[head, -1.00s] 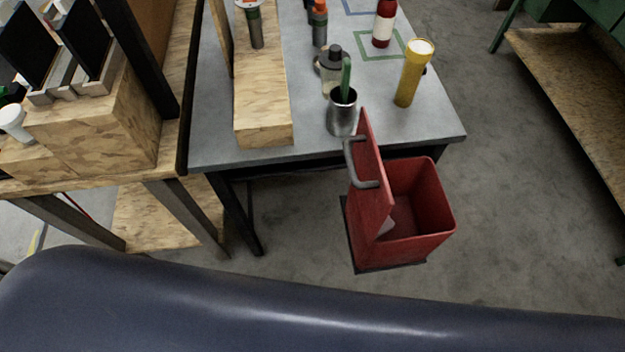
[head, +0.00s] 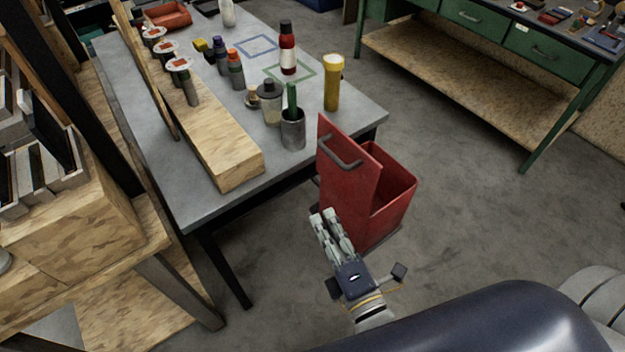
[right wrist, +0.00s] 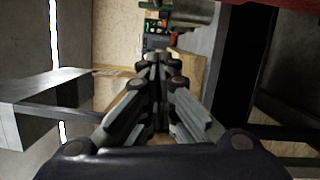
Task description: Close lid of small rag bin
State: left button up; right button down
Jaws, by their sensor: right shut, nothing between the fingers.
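The small red rag bin (head: 395,205) stands on the floor at the right front of the grey table in the head view. Its red lid (head: 350,185) stands upright, hinged open on the bin's left side, with a grey bar handle (head: 341,152) on its outer face. The bin's mouth is open to the right of the lid. My right gripper (head: 323,214) is shut and empty, just left of and in front of the lid's lower part. I cannot tell whether it touches the lid. In the right wrist view its fingers (right wrist: 160,62) are together. My left gripper is not in view.
The grey table (head: 235,185) holds a metal cup (head: 293,130), a yellow tube (head: 333,83), a red bottle (head: 287,50) and a wooden block rack (head: 215,150). A green workbench (head: 470,75) stands at the back right. Floor right of the bin is clear.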

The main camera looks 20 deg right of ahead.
jog(key=w+d+r+p, duration=0.1)
jog(key=w+d+p, duration=0.2)
jog(key=w, duration=0.8)
jog(key=shift+w+p, duration=0.2)
jog(key=shift+p, duration=0.6)
